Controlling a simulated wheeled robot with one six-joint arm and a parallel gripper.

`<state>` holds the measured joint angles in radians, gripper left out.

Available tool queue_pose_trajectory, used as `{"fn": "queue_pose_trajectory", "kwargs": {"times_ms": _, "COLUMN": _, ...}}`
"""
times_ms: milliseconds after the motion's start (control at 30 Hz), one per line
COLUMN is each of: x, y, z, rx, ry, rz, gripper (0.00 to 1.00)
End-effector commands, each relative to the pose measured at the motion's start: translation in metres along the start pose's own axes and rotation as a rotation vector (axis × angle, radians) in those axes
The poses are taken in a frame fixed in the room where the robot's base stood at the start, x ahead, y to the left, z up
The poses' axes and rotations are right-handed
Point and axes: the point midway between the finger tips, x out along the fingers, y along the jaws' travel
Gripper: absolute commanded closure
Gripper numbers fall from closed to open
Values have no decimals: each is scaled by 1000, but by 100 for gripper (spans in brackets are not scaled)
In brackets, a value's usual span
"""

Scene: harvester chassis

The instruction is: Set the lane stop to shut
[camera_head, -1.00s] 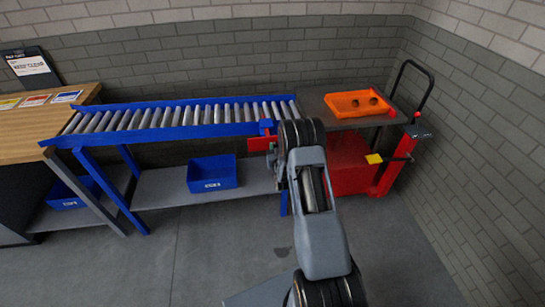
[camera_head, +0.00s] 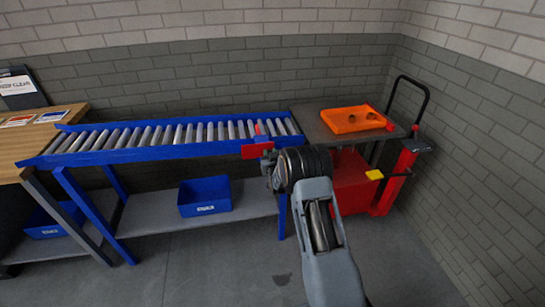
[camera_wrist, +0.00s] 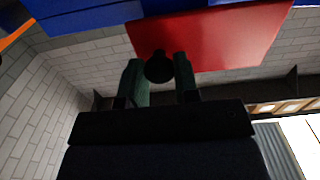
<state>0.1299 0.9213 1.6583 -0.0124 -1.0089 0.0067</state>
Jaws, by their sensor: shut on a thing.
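The lane stop's red plate (camera_head: 257,150) is at the right end of the roller conveyor (camera_head: 150,151), against its blue front rail. A small red upright piece (camera_head: 257,129) stands just above it at the rollers. In the wrist view the red plate (camera_wrist: 215,35) fills the upper middle, with a dark round knob (camera_wrist: 158,67) in front of it. My gripper (camera_wrist: 160,74) has its two green fingers on either side of the knob and is shut on it. In the head view my arm hides the fingers and knob.
A red cart (camera_head: 388,185) with a black handle stands at the right. A blue bin (camera_head: 204,196) sits on the lower shelf (camera_head: 155,216). The floor in front is clear.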

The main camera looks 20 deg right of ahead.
Motion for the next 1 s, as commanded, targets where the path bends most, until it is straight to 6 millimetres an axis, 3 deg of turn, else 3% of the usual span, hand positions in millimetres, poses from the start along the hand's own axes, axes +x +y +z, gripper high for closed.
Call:
{"fn": "queue_pose_trajectory", "kwargs": {"times_ms": 267, "x": 0, "y": 1, "z": 0, "rx": 0, "ry": -1, "rz": 0, "gripper": 47}}
{"fn": "queue_pose_trajectory", "kwargs": {"times_ms": 567, "x": -3, "y": 1, "z": 0, "rx": 0, "ry": 0, "rz": 1, "gripper": 47}}
{"fn": "queue_pose_trajectory", "kwargs": {"times_ms": 767, "x": -27, "y": 1, "z": 0, "rx": 0, "ry": -2, "rz": 1, "gripper": 47}}
{"fn": "queue_pose_trajectory", "kwargs": {"times_ms": 1000, "x": -76, "y": 1, "z": 1, "rx": 0, "ry": -2, "rz": 1, "gripper": 47}}
